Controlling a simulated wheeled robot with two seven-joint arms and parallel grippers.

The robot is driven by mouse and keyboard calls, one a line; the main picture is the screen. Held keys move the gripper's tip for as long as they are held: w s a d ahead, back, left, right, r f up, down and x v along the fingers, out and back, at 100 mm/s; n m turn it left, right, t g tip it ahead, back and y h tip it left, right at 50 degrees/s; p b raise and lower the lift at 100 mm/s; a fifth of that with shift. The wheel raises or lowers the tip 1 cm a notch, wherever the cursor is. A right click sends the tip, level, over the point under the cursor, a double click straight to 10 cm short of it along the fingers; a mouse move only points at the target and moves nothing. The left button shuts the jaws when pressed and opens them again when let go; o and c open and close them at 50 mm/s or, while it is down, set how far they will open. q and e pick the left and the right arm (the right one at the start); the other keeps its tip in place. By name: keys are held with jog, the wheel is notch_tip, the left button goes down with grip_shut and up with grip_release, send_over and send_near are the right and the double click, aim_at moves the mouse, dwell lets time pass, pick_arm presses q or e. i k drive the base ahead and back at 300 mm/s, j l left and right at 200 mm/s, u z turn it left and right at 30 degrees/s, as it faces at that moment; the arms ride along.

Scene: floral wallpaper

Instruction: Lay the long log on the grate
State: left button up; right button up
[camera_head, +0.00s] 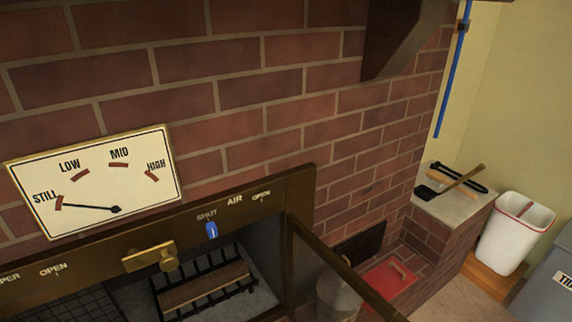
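A brown, ridged log (205,286) lies across the dark bars of the grate (190,268) inside the open firebox, slightly tilted up to the right in the picture. It is the only log I can make out, and I cannot tell whether it is the long one. The front of the firebox is partly cut off by the bottom edge of the view. Neither of my grippers is in view.
A dark-framed glass door (335,262) stands open right of the firebox. A gauge (95,180) points to STILL. A blue slider (211,230) is near SHUT.

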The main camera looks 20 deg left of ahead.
aim_at(170, 300)
jog(key=j+u, duration=0.1)
jog(key=u, duration=0.3)
jog(key=j+u, duration=0.1)
jog(key=u, duration=0.3)
jog(key=j+u, duration=0.1)
jog(key=u, duration=0.3)
